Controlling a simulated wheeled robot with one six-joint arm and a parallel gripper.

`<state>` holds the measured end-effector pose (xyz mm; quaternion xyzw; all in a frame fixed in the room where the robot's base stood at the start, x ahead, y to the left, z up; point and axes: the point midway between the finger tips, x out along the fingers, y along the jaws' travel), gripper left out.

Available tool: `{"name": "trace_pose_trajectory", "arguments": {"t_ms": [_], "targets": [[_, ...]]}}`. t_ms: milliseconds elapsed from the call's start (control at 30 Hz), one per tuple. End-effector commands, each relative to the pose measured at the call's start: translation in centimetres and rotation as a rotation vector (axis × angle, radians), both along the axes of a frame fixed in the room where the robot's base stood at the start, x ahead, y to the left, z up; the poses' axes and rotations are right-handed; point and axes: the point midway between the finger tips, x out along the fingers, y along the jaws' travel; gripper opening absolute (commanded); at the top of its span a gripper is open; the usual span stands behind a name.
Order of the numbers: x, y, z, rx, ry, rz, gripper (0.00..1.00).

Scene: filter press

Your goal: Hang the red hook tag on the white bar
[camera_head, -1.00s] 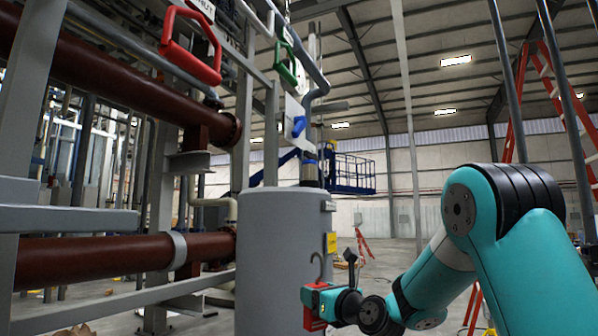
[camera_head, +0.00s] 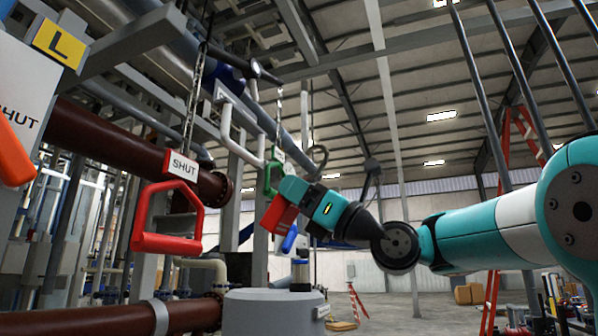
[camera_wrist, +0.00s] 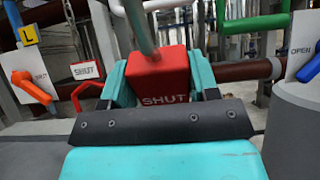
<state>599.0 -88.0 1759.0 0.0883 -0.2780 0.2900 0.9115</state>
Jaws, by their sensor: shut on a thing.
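The red hook tag (camera_head: 275,214) is a red block with a grey hook (camera_head: 318,157) rising from it. My gripper (camera_head: 286,206) is shut on the block, raised and tilted. In the wrist view the block (camera_wrist: 160,78), marked SHUT, sits between the two teal fingers (camera_wrist: 158,88). Its hook (camera_wrist: 140,27) runs out of the top of that view. The white bar (camera_head: 226,132) is a bent, U-shaped pipe, left of the hook in the head view and apart from it there. In the wrist view a pale bar (camera_wrist: 160,5) passes behind the hook; the depth gap is unclear.
A red handle (camera_head: 137,222) with a SHUT plate (camera_head: 181,166) hangs on a chain at left. A green handle (camera_head: 268,178) and a blue lever (camera_head: 290,238) are near my gripper. A grey tank (camera_head: 265,312) stands below. Open floor lies at right.

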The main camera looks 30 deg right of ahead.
Motion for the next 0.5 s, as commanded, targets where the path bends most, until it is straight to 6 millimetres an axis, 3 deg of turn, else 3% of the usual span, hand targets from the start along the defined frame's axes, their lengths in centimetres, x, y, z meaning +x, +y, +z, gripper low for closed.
{"name": "trace_pose_trajectory", "arguments": {"t_ms": [167,500], "targets": [[-0.3,0.6,0.9,0.006,-0.008,0.016,0.30],[1.1,1.6,1.7,0.005,-0.007,0.016,0.30]]}}
